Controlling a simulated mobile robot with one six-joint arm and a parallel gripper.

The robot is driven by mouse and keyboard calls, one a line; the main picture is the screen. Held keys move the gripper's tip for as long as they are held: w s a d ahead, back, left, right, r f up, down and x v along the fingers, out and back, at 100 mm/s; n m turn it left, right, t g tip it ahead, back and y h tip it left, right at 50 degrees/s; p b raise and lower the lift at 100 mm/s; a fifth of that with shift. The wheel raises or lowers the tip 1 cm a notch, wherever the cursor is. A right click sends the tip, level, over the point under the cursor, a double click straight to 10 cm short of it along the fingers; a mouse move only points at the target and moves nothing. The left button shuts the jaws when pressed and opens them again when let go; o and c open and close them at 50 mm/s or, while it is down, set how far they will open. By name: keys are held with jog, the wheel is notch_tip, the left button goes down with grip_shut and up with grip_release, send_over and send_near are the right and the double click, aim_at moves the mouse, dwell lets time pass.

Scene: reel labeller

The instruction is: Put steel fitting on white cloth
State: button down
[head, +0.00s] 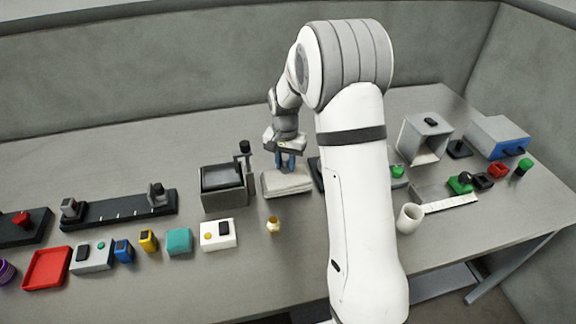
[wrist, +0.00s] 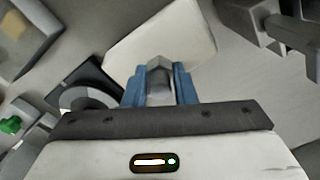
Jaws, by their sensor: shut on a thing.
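My gripper (head: 286,160) points down over the folded white cloth (head: 288,184) near the middle of the table. In the wrist view its blue fingers (wrist: 159,86) are shut on the steel fitting (wrist: 158,78), a grey metal piece with a faceted end. The white cloth also shows in the wrist view (wrist: 165,38), just beyond the fingertips. In the head view the fitting is too small to make out between the fingers. I cannot tell whether it touches the cloth.
A dark-topped grey machine (head: 224,187) stands just left of the cloth. A small brass piece (head: 273,225) lies in front of it. A white box with a yellow button (head: 218,235) is at front left. A white cup (head: 409,218) stands right of my arm.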

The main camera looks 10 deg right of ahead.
jog(key=shift+f, duration=0.95)
jog(key=shift+f, duration=0.1)
jog(key=c, duration=1.2)
grip_release()
